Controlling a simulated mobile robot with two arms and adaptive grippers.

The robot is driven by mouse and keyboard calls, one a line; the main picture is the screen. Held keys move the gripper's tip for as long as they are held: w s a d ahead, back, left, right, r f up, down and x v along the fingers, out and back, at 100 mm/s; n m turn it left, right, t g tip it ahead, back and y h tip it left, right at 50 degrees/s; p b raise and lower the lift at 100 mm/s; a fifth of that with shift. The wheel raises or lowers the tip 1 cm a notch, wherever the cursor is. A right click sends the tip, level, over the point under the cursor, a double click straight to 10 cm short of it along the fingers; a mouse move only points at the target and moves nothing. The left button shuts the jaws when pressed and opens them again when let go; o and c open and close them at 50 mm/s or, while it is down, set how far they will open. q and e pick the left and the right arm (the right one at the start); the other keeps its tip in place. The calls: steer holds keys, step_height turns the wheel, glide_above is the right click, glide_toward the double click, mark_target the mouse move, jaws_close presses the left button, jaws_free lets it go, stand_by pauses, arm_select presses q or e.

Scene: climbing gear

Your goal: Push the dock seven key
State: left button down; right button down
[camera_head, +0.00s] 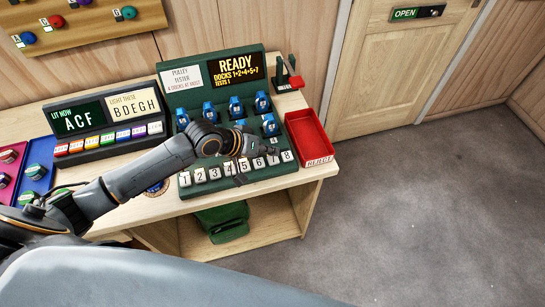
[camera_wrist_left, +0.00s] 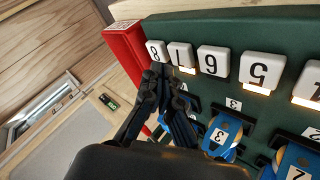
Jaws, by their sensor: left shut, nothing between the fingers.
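The dock seven key (camera_head: 273,160) is a white key marked 7 in the row along the front of the green pulley tester (camera_head: 225,185). In the left wrist view the seven key (camera_wrist_left: 181,54) sits between keys 8 and 6, with an amber glow at its lower edge. My left gripper (camera_head: 268,151) reaches over the tester from the left. Its fingers are shut and empty, and the fingertips (camera_wrist_left: 160,72) appear just beside the lower edges of keys 8 and 7. Whether they touch a key cannot be told. My right gripper is not in view.
The tester screen (camera_head: 237,72) reads READY, DOCKS 1+2+4+5+7. Blue pulleys (camera_head: 236,106) stand in docks behind the keys. A red reject tray (camera_head: 308,140) is close on the right. A lit-letter panel (camera_head: 107,117) stands left. Floor to the right is clear.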

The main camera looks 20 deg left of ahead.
mark_target(270, 160)
arm_select(q)
steer(key=shift+f, duration=0.2)
steer(key=shift+f, duration=0.25)
steer(key=shift+f, duration=0.5)
stand_by(0.9)
steer(key=shift+r, duration=0.1)
steer(key=shift+r+p, duration=0.85)
steer(key=shift+p, duration=0.2)
step_height(270, 160, up, 6)
steer(key=p, duration=0.6)
steer(key=shift+p, duration=0.35)
